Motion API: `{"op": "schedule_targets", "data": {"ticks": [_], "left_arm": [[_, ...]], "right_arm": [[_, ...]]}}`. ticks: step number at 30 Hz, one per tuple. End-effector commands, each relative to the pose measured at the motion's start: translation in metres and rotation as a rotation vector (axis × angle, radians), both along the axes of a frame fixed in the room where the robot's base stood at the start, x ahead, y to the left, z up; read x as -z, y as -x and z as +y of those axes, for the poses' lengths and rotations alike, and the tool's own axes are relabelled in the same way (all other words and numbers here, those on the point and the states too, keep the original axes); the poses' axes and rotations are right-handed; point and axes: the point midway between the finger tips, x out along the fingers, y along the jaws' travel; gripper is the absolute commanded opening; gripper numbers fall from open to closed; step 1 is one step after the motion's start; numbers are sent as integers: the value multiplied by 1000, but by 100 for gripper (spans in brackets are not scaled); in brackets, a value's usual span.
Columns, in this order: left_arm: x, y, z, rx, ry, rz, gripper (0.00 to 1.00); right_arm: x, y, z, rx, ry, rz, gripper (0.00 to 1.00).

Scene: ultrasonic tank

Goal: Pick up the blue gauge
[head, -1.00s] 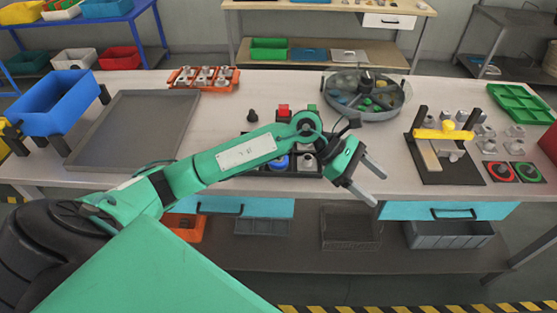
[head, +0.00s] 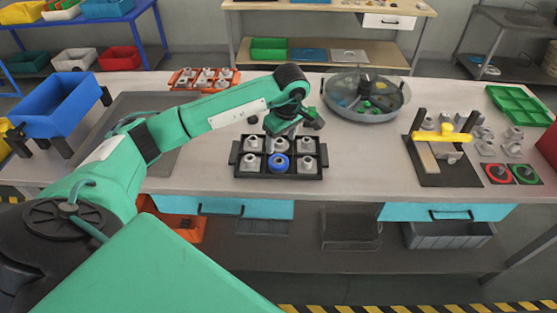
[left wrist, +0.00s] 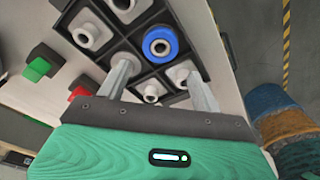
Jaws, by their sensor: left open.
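The blue gauge (head: 279,162) sits in the front middle compartment of a black divided tray (head: 278,177) on the bench. It also shows in the left wrist view (left wrist: 160,45), as a blue ring around a white hub. Grey-white fittings fill the other compartments in view. My left gripper (head: 283,140) is over the tray, just behind the blue gauge in the head view. It is open and empty; in the left wrist view its two fingers (left wrist: 160,84) point toward the tray, apart, with the gauge beyond their tips. My right gripper is not in view.
A round grey bowl (head: 395,110) stands behind right, and an orange rack (head: 180,82) behind left. A grey tray (head: 110,105) and blue bin (head: 58,100) are at left. A yellow-handled fixture (head: 440,137) stands right. Red (left wrist: 78,92) and green (left wrist: 37,69) blocks lie near the tray.

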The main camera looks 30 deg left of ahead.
Motion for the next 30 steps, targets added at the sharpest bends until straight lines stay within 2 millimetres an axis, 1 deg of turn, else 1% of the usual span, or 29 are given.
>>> {"op": "schedule_targets", "data": {"ticks": [1, 3, 6, 10, 14, 18, 21, 24, 30], "left_arm": [[7, 1, 1, -1, 1, 4, 66], [18, 0, 2, 1, 1, 3, 66], [28, -1, 3, 0, 3, 2, 66], [33, -1, 4, 0, 2, 0, 66], [44, 0, 5, 1, 2, 4, 66], [62, 0, 7, -1, 3, 5, 66], [76, -1, 9, 0, 2, 3, 66], [82, -2, 10, 0, 3, 0, 66], [84, -2, 10, 1, 2, -1, 66]], "right_arm": [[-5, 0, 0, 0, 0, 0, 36], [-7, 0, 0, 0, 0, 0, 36], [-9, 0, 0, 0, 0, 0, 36], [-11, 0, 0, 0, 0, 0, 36], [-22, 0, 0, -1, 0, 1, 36], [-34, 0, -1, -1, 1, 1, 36], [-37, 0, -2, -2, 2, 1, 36], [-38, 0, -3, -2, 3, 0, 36], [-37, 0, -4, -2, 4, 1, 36]]}}
